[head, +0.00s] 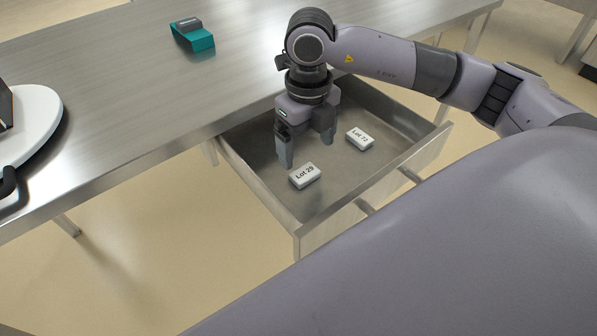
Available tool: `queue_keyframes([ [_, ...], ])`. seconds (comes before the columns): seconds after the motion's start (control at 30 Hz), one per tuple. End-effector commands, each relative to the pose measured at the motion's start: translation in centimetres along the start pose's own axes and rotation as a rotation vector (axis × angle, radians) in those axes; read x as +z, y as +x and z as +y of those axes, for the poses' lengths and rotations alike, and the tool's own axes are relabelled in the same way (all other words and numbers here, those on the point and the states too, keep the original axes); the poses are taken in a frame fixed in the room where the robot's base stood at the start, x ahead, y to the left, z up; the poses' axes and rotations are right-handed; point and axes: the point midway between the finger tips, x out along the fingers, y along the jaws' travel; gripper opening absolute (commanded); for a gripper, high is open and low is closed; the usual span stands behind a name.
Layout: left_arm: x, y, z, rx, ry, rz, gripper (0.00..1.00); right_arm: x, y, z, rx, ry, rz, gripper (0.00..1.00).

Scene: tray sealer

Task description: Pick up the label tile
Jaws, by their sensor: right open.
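Two white label tiles lie flat in an open metal drawer (262,180). One tile, marked "Lot 29" (305,176), is toward the drawer's front left. The other, marked "Lot 72" (360,138), is further right and back. My right gripper (307,150) points down into the drawer with its jaws open and empty. Its fingers are behind and above the "Lot 29" tile and left of the "Lot 72" tile. I cannot tell how high the fingertips are above the drawer floor. My left gripper is not in view.
The drawer walls surround both tiles, with the front panel (385,180) facing the lower right. The steel table (130,85) carries a teal object (192,36) at the back. A white round platform (32,120) stands at the left edge. The table's middle is clear.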

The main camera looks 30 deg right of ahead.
Motion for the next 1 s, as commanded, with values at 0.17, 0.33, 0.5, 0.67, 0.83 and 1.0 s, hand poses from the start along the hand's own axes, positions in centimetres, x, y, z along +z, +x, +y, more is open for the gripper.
queue_keyframes([
  [0.17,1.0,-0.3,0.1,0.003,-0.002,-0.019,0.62,0.0,2.2,0.2,0.002,-0.002,0.003,0.89],
  [0.33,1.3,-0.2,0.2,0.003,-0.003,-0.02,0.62,0.0,4.9,0.4,0.003,-0.002,0.003,0.89],
  [0.5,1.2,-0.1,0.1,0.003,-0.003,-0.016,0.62,0.1,6.0,0.4,0.004,-0.002,0.0,0.89],
  [0.67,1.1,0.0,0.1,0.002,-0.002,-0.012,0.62,0.1,6.0,0.4,0.004,-0.002,0.0,0.89],
  [0.83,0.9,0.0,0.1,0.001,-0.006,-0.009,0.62,0.1,6.0,0.5,0.004,-0.003,0.0,0.5],
  [1.0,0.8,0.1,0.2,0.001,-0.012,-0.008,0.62,0.1,6.0,0.5,0.004,-0.003,0.0,0.3],
])
